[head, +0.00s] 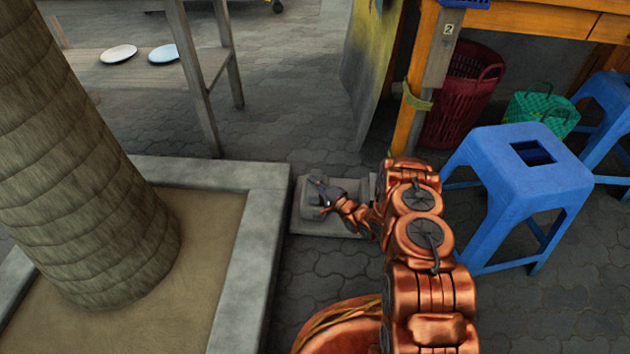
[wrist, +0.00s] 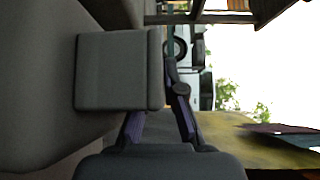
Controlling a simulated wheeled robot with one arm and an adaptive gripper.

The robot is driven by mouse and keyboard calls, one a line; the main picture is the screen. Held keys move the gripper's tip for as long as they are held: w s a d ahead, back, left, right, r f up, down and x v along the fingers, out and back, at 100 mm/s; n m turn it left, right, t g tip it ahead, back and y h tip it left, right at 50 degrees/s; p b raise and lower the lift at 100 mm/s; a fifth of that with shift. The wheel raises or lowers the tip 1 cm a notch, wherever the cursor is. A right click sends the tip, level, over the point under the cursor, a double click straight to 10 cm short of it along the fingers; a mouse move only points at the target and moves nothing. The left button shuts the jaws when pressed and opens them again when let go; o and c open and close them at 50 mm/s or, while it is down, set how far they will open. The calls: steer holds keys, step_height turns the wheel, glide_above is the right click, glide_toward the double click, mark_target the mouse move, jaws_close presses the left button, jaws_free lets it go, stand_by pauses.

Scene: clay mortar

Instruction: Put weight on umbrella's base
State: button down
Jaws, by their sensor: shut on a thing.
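A grey block-like weight (head: 312,207) sits on or just above a flat pale grey slab, the umbrella's base (head: 303,228), beside the stone planter. My gripper (head: 322,190) is at the weight, at the end of my copper arm. In the wrist view the weight shows as a grey square-faced block (wrist: 112,72) at the upper left of my gripper (wrist: 160,115). The gripper is shut on the weight; the exact grip point is partly hidden. I cannot tell whether the weight rests fully on the base. No umbrella pole can be made out.
A stone planter (head: 258,255) with a thick trunk (head: 80,170) stands to the left. A blue stool (head: 525,175) is at the right, close to my arm. A wooden table (head: 540,20) and a red basket (head: 465,95) stand behind. Paving in front of the base is clear.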

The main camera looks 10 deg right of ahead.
steer(key=shift+w+r, duration=0.1)
steer(key=shift+r, duration=0.1)
steer(key=c, duration=1.3)
jaws_free()
steer(key=shift+f, duration=0.15)
